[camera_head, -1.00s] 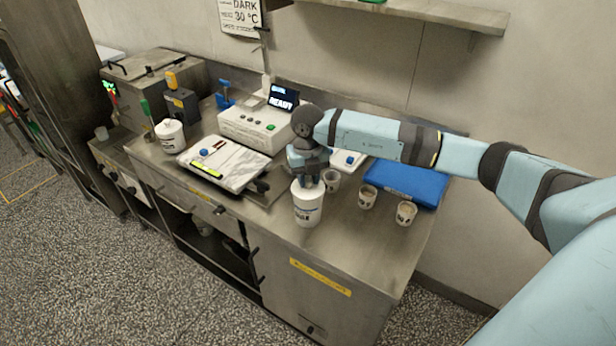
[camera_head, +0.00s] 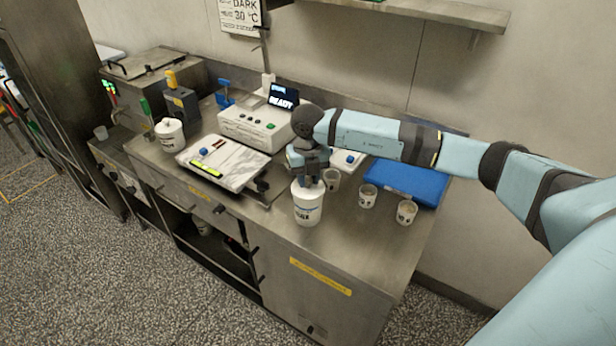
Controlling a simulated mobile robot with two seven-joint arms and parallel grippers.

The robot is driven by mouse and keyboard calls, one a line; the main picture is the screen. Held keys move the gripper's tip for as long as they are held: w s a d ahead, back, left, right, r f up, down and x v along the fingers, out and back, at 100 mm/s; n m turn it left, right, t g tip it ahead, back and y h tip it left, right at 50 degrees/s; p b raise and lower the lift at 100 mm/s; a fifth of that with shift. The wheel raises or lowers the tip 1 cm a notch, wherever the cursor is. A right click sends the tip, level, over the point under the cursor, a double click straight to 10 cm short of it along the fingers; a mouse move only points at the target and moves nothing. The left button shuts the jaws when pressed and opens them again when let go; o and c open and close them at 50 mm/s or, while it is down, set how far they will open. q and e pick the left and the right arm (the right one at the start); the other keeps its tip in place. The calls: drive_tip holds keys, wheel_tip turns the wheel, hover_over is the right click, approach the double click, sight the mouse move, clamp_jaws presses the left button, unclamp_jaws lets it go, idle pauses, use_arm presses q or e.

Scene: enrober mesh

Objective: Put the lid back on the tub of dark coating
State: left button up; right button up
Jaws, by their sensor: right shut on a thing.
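A white tub (camera_head: 308,208) with dark print stands upright near the front edge of the steel counter. My right gripper (camera_head: 310,182) points down at its top and is shut on the white lid (camera_head: 299,188). The lid sits at the tub's rim; whether it is fully seated I cannot tell, as the fingers cover part of it. A second white tub (camera_head: 170,135) with a white top stands at the left of the counter; which tub holds dark coating I cannot read. My left gripper is out of view.
Several small cups stand close by, one (camera_head: 332,180) right behind the tub, others (camera_head: 367,196) (camera_head: 406,212) to the right. A blue mat (camera_head: 408,182) lies behind them. A white tray (camera_head: 222,160) and a control box (camera_head: 255,128) are on the left. The counter front right is clear.

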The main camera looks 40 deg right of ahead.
drive_tip(key=o, duration=1.5)
drive_tip(key=shift+c, duration=0.2)
drive_tip(key=shift+r, duration=0.1)
drive_tip(key=shift+r+p, duration=1.95)
drive_tip(key=shift+r, duration=1.5)
clamp_jaws()
